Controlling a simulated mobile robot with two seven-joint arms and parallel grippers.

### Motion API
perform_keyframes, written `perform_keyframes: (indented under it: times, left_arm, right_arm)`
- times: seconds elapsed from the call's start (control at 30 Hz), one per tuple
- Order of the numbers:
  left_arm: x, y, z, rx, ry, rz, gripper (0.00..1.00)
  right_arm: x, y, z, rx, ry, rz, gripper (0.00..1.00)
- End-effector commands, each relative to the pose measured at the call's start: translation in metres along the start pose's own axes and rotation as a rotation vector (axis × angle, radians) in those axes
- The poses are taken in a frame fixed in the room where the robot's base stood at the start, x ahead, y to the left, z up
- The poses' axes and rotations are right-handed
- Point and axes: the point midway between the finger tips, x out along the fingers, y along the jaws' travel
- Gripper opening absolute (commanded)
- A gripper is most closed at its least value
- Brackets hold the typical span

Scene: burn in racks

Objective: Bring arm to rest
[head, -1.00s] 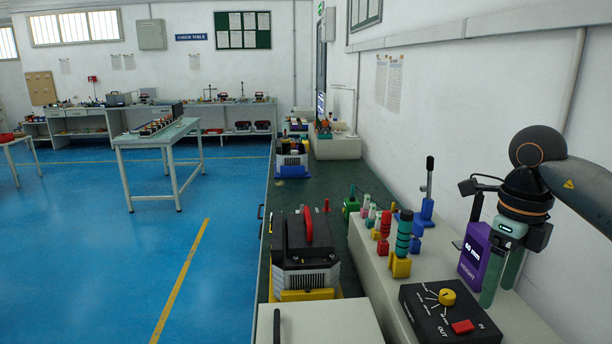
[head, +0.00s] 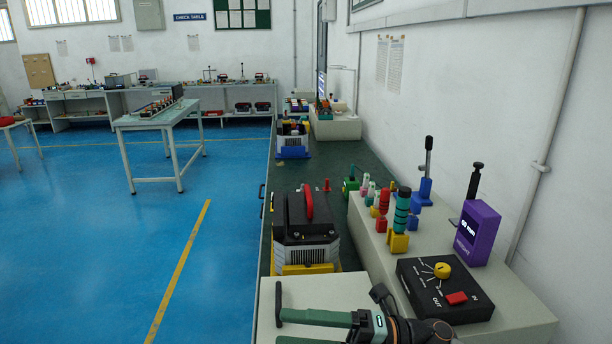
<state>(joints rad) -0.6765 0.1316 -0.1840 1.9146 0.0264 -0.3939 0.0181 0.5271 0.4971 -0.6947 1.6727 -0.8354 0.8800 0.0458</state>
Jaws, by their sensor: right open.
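My right gripper (head: 281,327) is at the bottom of the head view, low over the near white-topped surface (head: 335,290). The lower finger is partly cut off by the picture's bottom edge. The wrist is at the bottom, left of and nearer than the black control box (head: 425,296). My left gripper is not in view.
A purple meter (head: 477,233) stands upright behind the black box. Coloured plugs, including a green one on a yellow base (head: 398,243), stand on the white bench. A grey and black unit with a red handle (head: 305,243) sits to their left. Blue floor (head: 90,260) is clear at left.

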Motion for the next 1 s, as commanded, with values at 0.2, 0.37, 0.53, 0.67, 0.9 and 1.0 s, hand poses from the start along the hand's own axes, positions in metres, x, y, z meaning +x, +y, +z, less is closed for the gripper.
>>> perform_keyframes:
  times: [0.2, 0.37, 0.53, 0.67, 0.9, 1.0]
  left_arm:
    - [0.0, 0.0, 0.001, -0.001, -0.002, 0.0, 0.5]
    - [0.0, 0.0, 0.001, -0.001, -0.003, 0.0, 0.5]
    - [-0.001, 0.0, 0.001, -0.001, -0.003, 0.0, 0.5]
    - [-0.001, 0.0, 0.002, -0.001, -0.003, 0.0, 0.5]
    - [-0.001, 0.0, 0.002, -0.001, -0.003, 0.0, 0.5]
    - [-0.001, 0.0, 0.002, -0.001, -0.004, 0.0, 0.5]
  right_arm:
    - [-0.03, -0.029, 0.026, 0.407, -0.433, 0.295, 0.72]
    - [-0.081, -0.087, 0.031, 0.736, -0.777, 0.424, 0.72]
    - [-0.143, -0.17, -0.002, 1.087, -1.129, 0.481, 0.72]
    - [-0.185, -0.233, -0.057, 1.354, -1.383, 0.483, 0.72]
    - [-0.224, -0.294, -0.149, 1.672, -1.663, 0.445, 0.72]
    - [-0.229, -0.302, -0.166, 1.723, -1.705, 0.435, 0.72]
